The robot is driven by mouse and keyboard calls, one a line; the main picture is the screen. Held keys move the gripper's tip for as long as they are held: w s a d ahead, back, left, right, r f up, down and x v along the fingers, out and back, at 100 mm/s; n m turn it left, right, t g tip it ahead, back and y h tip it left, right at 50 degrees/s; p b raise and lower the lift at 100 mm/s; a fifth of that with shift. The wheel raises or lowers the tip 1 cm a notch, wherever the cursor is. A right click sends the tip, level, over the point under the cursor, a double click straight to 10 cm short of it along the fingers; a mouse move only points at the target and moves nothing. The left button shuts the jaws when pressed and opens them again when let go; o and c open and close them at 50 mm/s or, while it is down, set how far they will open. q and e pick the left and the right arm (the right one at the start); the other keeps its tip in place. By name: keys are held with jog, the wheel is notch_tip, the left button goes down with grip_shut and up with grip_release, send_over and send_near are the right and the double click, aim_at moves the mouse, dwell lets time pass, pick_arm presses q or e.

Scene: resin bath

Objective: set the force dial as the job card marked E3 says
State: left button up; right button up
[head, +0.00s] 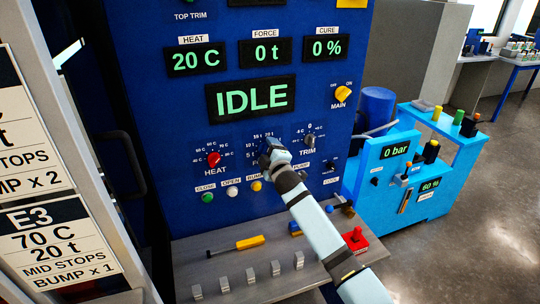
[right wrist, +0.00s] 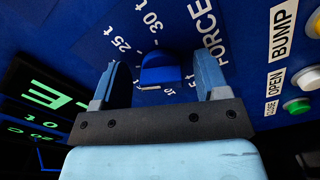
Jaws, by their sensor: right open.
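The job card E3 (head: 62,243) at the lower left reads 70 C, 20 t, MID STOPS, BUMP x 1. The blue force dial (right wrist: 160,70) shows in the right wrist view, with 25 t and 30 t printed to its upper left and 10 and 5 t just below it. A pale mark shows on its lower edge; its exact setting is unclear. My right gripper (head: 268,156) is at the dial and mostly hides it in the head view. Its fingers stand open on both sides of the dial, with gaps visible. The force display (head: 265,53) reads 0 t. My left gripper is not in view.
The red heat dial (head: 213,158) is left of my gripper, the trim dial (head: 310,140) right. Green, white and yellow buttons (head: 232,192) sit below. The status display (head: 251,97) reads IDLE. A grey shelf (head: 225,265) below holds a yellow-handled tool (head: 250,242) and several small blocks.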

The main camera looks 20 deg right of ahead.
jog(key=s+b, duration=0.1)
jog(key=s, duration=1.2)
jog(key=shift+s+d+b, duration=0.25)
jog(key=shift+s+b, duration=0.05)
jog(key=shift+s, duration=0.1)
jog(key=s+a+f+m+g+y+p, duration=0.1)
jog(key=s+f+m+g, duration=0.1)
jog(key=s+f, duration=0.5)
jog(key=s+a+f+m+g+p, duration=0.1)
jog(key=s+f+m, duration=0.4)
jog(key=s, duration=1)
jog(key=s+a+f+m+g+y+p, duration=0.1)
jog(key=s+a+f+m+g, duration=0.1)
jog(key=s+f, duration=0.9)
jog(key=shift+s+f+m+g+y, duration=0.3)
jog(key=shift+s+m+g, duration=0.25)
jog(key=shift+m+g, duration=0.4)
jog(key=shift+a, duration=0.1)
